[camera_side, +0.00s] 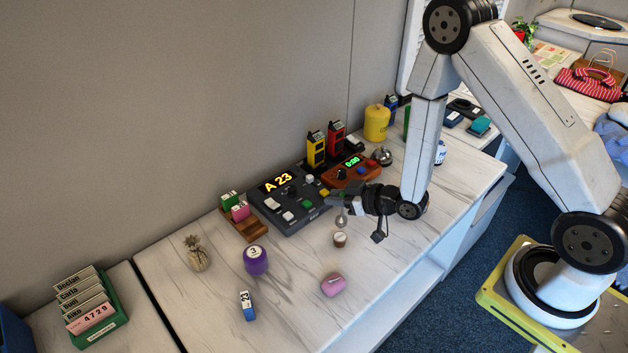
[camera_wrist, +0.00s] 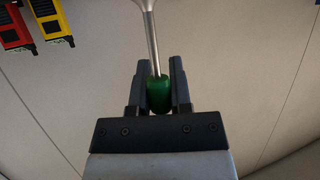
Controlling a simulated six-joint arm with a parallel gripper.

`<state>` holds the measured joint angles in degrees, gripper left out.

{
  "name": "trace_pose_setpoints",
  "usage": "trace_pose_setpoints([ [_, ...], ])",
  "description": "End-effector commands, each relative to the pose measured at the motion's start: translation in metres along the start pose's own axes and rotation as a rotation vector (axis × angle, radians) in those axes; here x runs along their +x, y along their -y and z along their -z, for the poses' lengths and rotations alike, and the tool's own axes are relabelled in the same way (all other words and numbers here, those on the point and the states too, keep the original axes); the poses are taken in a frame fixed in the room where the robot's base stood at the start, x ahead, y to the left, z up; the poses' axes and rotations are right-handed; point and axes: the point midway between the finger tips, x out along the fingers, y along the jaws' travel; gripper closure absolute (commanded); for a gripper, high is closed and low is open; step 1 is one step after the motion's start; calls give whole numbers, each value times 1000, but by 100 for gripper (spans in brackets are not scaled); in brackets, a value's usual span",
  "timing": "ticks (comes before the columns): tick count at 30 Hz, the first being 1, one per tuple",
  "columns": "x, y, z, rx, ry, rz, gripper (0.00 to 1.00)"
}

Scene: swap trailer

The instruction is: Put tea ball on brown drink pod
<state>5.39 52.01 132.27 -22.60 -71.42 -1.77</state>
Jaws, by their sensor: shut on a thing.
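The tea ball (camera_side: 341,221) is a small silvery ball on a thin metal stem. My gripper (camera_side: 338,201) is shut on its handle. In the wrist view the green handle end (camera_wrist: 159,95) sits between the two fingers, and the metal stem runs to the top edge. The brown drink pod (camera_side: 340,240) is a small cup with a brown top and a pale side, standing on the white marbled counter. In the side view the ball is just above the pod; I cannot tell whether they touch.
A grey keypad console (camera_side: 287,203) and an orange timer box (camera_side: 350,172) stand behind. The counter's right front is clear.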

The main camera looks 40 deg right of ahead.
Motion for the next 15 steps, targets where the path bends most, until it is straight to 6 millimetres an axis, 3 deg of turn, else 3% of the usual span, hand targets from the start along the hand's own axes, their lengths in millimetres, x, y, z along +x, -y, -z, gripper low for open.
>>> trace_pose_setpoints([
  [15,6,0,-15,0,1,0,100],
])
